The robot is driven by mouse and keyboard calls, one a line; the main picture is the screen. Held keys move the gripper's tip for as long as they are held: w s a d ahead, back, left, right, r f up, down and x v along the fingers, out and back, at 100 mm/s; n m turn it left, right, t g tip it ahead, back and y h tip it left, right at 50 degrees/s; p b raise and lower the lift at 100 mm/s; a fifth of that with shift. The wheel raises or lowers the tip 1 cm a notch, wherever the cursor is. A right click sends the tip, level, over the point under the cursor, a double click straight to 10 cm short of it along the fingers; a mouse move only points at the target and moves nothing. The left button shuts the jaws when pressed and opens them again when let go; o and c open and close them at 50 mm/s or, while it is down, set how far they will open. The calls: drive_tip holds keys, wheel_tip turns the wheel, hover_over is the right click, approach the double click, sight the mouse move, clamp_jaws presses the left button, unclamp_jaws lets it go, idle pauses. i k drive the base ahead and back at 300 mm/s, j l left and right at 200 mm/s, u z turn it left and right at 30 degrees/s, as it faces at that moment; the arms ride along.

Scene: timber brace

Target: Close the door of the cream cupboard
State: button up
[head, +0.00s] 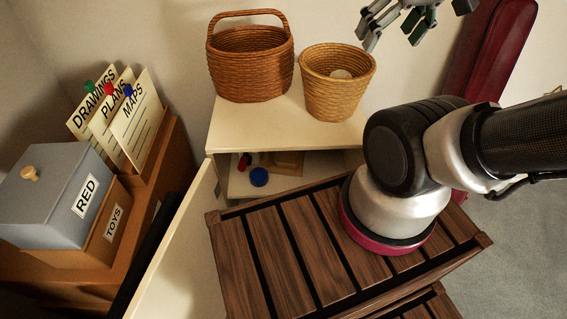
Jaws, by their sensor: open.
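The cream cupboard (240,125) stands against the back wall, with two baskets on its top. Its door (185,258) is open and swung out toward me on the left side. Through the opening I see a shelf inside with a blue round thing (259,177) and a red thing (244,161). The lower inside is hidden by the dark slatted wooden top. My gripper (390,42) is at the top edge, up and to the right of the cupboard. It is open, empty and well apart from the door.
A brown handled basket (250,65) and a tan basket (336,85) stand on the cupboard. At left, a grey box (52,198) labelled RED and upright cards (118,108) sit on a brown unit beside the door. My dark slatted deck fills the front. Grey floor (515,265) is clear at right.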

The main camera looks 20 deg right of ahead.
sight(181, 281)
drive_tip(key=k+j+z, duration=0.3)
drive_tip(key=j, duration=0.25)
drive_tip(key=k+j+z, duration=0.3)
drive_tip(key=k+j, duration=0.05)
drive_tip(key=j, duration=0.15)
